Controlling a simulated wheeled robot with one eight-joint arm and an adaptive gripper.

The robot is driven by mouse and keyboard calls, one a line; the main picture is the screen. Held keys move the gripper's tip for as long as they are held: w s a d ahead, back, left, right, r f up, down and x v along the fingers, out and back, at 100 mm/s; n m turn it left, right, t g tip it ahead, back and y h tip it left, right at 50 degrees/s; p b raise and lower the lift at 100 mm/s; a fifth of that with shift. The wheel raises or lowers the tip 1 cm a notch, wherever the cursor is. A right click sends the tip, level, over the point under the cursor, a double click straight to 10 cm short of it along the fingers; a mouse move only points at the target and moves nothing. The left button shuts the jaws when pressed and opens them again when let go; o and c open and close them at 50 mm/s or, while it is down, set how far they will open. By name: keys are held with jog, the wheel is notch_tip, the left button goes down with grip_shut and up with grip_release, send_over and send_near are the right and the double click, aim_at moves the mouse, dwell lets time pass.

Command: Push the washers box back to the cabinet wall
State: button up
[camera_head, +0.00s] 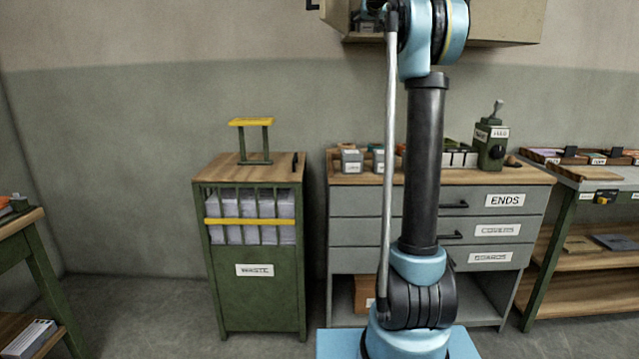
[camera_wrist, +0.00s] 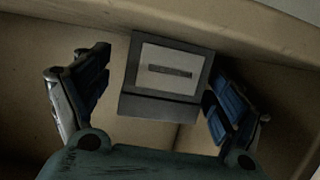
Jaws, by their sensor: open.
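A dark grey box with a pale label (camera_wrist: 171,73) is in the wrist view, inside a tan cabinet. I take it to be the washers box, but the label's text is too small and dim to read. My gripper (camera_wrist: 160,80) is open, with one finger to each side of the box. I cannot tell whether the fingers touch it. The wall cabinet (camera_head: 500,22) is cut off by the top edge of the head view, and my arm covers part of it. The box cannot be made out clearly there.
A cabinet board (camera_wrist: 235,32) runs across the top of the wrist view, close to the box. Below the cabinet in the head view, a grey drawer bench (camera_head: 350,203) carries small bins and a green device (camera_head: 491,140). A green waste cabinet (camera_head: 255,290) stands to the left.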

jog(key=shift+w, duration=0.15)
jog(key=shift+w, duration=2.4)
jog(key=shift+s, duration=4.95)
